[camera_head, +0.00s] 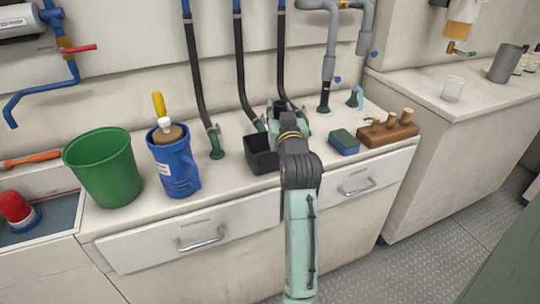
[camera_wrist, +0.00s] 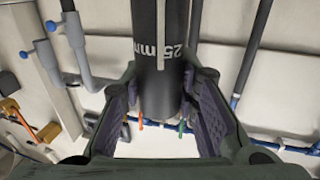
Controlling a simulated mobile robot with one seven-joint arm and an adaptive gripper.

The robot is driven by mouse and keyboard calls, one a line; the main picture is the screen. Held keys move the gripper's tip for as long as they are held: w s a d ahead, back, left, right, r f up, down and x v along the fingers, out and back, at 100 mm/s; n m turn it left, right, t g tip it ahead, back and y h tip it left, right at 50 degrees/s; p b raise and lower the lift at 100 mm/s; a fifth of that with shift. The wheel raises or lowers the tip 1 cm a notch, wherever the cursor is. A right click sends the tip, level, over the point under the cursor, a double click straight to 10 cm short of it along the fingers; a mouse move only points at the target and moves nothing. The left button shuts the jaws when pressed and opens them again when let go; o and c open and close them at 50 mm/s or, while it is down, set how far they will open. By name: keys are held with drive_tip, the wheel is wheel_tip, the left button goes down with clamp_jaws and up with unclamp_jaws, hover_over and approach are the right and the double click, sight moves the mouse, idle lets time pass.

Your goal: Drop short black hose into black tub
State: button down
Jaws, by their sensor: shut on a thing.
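A short black hose (camera_wrist: 160,60) marked "25 mm" stands between the purple-padded fingers of my gripper (camera_wrist: 160,112) in the wrist view, and the gripper is shut on it. In the head view my gripper (camera_head: 284,112) is over the back of the counter, mostly hidden by my own wrist, and the hose can hardly be made out there. The black tub (camera_head: 262,162) is a small square open box on the counter, just left of my wrist. Its inside looks dark and I cannot see anything in it.
Long black hoses (camera_head: 199,85) hang from the wall behind the tub. A blue jug (camera_head: 176,170) and a green bucket (camera_head: 104,168) stand to the left.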

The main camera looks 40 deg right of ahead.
wheel_tip(320, 180, down, 5)
drive_tip(key=b, duration=0.3)
drive_tip(key=c, duration=1.2)
unclamp_jaws()
drive_tip(key=shift+o, duration=0.2)
drive_tip(key=v, duration=1.2)
